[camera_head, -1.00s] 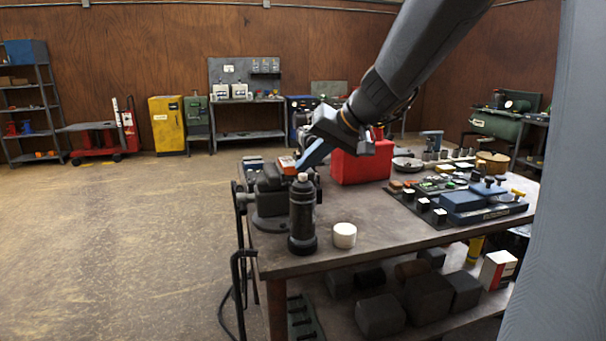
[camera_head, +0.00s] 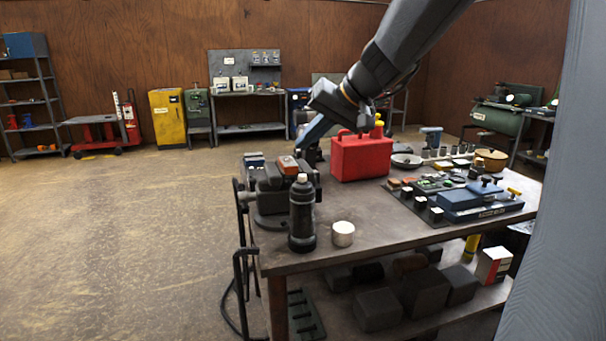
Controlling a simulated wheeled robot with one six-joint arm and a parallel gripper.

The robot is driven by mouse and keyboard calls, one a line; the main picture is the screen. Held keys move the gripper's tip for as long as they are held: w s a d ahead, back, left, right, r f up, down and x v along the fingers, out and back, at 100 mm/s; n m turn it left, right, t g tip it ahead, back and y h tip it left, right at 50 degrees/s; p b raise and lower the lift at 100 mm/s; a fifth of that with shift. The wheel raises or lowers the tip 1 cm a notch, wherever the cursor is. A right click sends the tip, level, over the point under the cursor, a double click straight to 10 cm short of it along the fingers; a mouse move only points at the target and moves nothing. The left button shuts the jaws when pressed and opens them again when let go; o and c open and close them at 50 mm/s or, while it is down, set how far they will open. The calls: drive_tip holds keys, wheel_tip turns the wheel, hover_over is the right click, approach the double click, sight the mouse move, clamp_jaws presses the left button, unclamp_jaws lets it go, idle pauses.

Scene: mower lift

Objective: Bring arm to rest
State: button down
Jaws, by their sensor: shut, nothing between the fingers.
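My gripper (camera_head: 306,147) hangs from my dark grey arm, which reaches in from the top of the head view. The gripper is shut and holds nothing. It is over the workbench (camera_head: 375,228), just left of the red can (camera_head: 362,158) and behind the dark vise (camera_head: 272,188). A small orange-topped block (camera_head: 289,165) sits on top of the vise. The fingertips are small and partly dark against the background, so I cannot tell their exact height above the bench.
A black bottle (camera_head: 302,220) and a white cylinder (camera_head: 343,233) stand at the bench's front left. A blue tool set (camera_head: 478,200) and a shallow bowl (camera_head: 406,160) occupy the right side. Open floor (camera_head: 120,235) lies left of the bench.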

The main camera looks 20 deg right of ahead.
drive_tip(key=shift+f, duration=0.1)
drive_tip(key=s+f+n+g+h, duration=0.1)
drive_tip(key=s+f+g+h, duration=0.4)
drive_tip(key=s+f, duration=1.9)
drive_tip(key=shift+a+f+n+g, duration=0.4)
drive_tip(key=shift+f+g, duration=0.3)
drive_tip(key=shift+f, duration=0.25)
